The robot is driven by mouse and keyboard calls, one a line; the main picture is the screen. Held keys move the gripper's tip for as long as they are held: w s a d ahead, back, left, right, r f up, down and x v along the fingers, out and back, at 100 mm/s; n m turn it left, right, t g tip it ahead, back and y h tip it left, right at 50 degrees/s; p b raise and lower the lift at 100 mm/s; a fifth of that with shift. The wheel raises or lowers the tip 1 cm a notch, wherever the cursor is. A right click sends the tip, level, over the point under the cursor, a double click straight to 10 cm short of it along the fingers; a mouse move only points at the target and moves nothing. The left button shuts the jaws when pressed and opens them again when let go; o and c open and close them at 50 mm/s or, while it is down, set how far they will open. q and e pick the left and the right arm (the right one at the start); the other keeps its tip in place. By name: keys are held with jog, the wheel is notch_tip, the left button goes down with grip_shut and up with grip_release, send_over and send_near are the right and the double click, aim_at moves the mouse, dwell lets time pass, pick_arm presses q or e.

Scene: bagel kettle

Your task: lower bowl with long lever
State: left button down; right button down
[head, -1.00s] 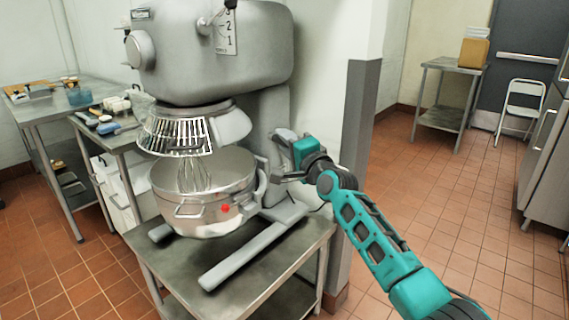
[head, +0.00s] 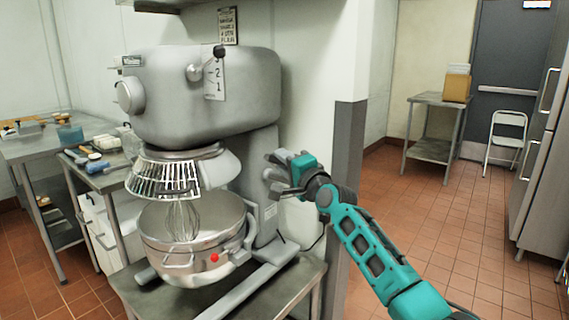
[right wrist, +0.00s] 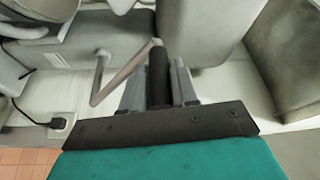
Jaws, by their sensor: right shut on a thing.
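The stand mixer (head: 205,95) stands on a low metal table. Its steel bowl (head: 165,240) hangs below the wire guard (head: 165,178), and the whisk (head: 183,222) reaches down into the bowl. My right gripper (head: 272,174) is beside the mixer's column, right of and above the bowl. In the right wrist view, my right gripper (right wrist: 160,80) is shut on the long lever's dark grip (right wrist: 159,78). The lever's bent metal rod (right wrist: 112,78) runs to the left of the fingers. In the head view the lever is mostly hidden by the gripper. My left gripper is out of view.
A wall corner with a grey guard (head: 345,190) stands just right of the mixer, behind my right arm. Side tables with tools (head: 95,165) are at the left. A folding chair (head: 507,140) and open tiled floor lie at the right.

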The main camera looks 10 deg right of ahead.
jog(key=c, duration=1.3)
grip_release()
jog(key=shift+w+d+r, duration=0.1)
jog(key=shift+d+r, duration=0.1)
jog(key=shift+r, duration=0.35)
jog(key=o, duration=0.3)
jog(key=shift+f, duration=0.15)
jog(key=shift+o, duration=0.2)
jog(key=shift+f, duration=0.1)
jog(key=shift+f, duration=0.1)
jog(key=shift+s, duration=0.35)
jog(key=r+p+v, duration=0.1)
jog(key=v, duration=1.1)
jog(key=shift+f+p, duration=0.4)
jog(key=shift+s+d, duration=0.1)
